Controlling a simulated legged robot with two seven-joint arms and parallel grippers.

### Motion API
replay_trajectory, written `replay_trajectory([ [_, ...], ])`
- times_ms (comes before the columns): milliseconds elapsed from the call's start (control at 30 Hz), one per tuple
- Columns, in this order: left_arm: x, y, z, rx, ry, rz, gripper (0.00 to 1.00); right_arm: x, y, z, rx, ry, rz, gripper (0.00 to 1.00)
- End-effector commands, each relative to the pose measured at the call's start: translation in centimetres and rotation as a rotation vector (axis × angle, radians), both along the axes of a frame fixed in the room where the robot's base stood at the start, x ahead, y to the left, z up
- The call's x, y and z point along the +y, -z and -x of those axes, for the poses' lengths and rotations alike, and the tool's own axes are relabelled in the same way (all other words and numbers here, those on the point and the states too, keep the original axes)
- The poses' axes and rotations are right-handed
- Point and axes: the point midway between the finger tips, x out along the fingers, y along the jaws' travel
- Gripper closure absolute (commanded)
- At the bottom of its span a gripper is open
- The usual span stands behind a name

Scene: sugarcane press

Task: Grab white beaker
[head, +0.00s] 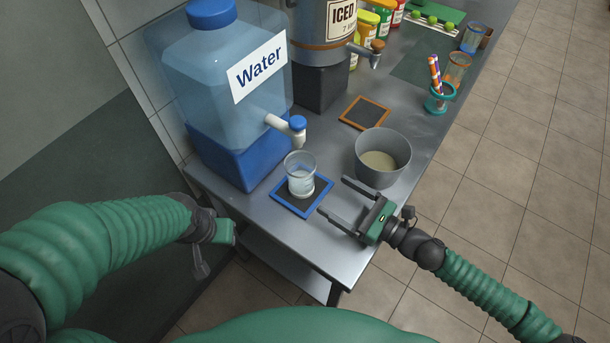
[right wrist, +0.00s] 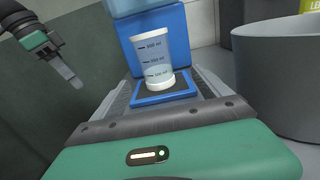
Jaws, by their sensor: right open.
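The beaker (head: 300,174) is clear with a whitish base and graduation marks. It stands upright on a blue-framed dark mat (head: 281,198), below the white tap of the water dispenser. In the right wrist view the beaker (right wrist: 155,62) stands straight ahead beyond the gripper's body. My right gripper (head: 333,200) is open and empty, at the mat's right side, its fingers pointing toward the beaker without touching it. My left gripper (head: 218,250) is left of the table's front corner, apart from the beaker; its jaw opening does not show clearly.
The blue water dispenser (head: 225,100) stands behind the beaker. A grey pot (head: 382,160) with pale contents stands close to the right gripper. An orange-framed mat (head: 364,113), an iced-drink dispenser (head: 322,45) and a teal holder with straws (head: 439,98) are farther back. The table's front edge is clear.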

Motion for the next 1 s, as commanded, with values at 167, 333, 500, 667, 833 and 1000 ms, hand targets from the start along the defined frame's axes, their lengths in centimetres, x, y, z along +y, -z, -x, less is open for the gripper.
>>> replay_trajectory([
  [167,0.0,-0.1,0.0,0.0,-0.001,0.0,0.64,3.9,-0.2,-2.1,-0.001,-0.006,0.004,0.13],
  [333,0.1,-0.1,0.0,0.0,-0.002,-0.001,0.64,5.1,-0.2,-3.2,0.0,-0.005,0.002,0.13],
  [500,0.1,-0.2,0.0,0.0,-0.002,-0.001,0.64,7.1,-0.4,-5.2,0.0,-0.005,-0.001,0.13],
  [667,0.0,-0.3,0.0,0.0,-0.001,0.0,0.64,8.0,-0.4,-5.9,0.0,-0.002,0.001,0.13],
  [833,0.0,-0.2,0.0,0.0,-0.001,0.0,0.64,8.2,-0.4,-5.8,0.0,-0.003,0.003,0.16],
  [1000,0.1,-0.2,0.0,0.0,-0.002,0.0,0.64,8.3,-0.4,-5.8,0.0,-0.003,0.003,0.38],
])
